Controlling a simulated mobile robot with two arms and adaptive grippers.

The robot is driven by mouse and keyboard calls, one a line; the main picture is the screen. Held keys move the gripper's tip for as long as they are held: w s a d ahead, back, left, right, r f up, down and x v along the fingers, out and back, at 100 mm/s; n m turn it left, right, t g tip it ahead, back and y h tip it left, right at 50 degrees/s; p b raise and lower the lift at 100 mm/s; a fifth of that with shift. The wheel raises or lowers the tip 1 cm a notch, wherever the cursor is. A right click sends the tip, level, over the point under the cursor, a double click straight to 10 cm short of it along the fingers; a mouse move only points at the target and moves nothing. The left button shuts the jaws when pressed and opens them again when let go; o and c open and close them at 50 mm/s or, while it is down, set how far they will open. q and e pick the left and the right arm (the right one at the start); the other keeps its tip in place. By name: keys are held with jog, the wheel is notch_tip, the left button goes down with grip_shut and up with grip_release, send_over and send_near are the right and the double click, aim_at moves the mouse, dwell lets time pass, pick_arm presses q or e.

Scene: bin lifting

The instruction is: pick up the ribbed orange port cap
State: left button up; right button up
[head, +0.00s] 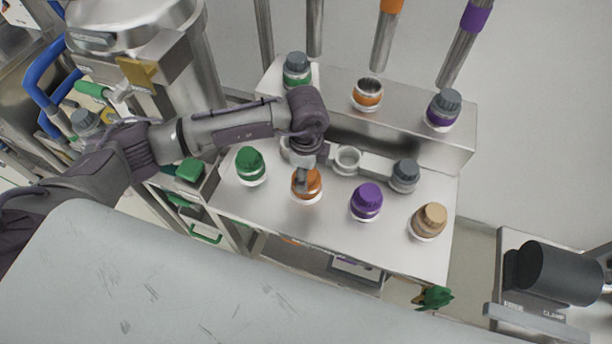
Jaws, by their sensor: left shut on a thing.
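The ribbed orange port cap (312,188) sits at a white-ringed place on the steel bench top, between a green cap (250,163) and a purple cap (367,200). My left arm comes in from the left, and my left gripper (304,182) points down from above onto the orange cap. The gripper is shut on the cap, and its fingers hide part of it. The cap looks to be at the level of its neighbours; I cannot tell whether it is raised. My right gripper is not in view.
A tan cap (430,220), a grey cap (404,175) and an empty white ring (346,159) are on the bench top (400,255). Behind, a raised steel ledge (405,120) carries a green-banded port, an open orange-banded port (368,93) and a purple-banded port (443,109).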

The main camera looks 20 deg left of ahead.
pick_arm(q)
jog(key=shift+s+f, duration=0.25)
jog(key=shift+f, duration=0.1)
jog(key=shift+w+r+b, duration=0.2)
jog(key=shift+r+b, duration=0.15)
jog(key=shift+r, duration=0.05)
jog(key=r, duration=0.2)
jog(key=b, duration=0.1)
jog(key=shift+w+r, duration=0.25)
jog(key=shift+r, duration=0.15)
jog(key=s+d+r+b, duration=0.3)
jog(key=d+r, duration=0.4)
jog(key=d, duration=0.4)
jog(key=shift+s+r, duration=0.3)
jog(key=shift+r, duration=0.05)
jog(key=shift+w, duration=0.1)
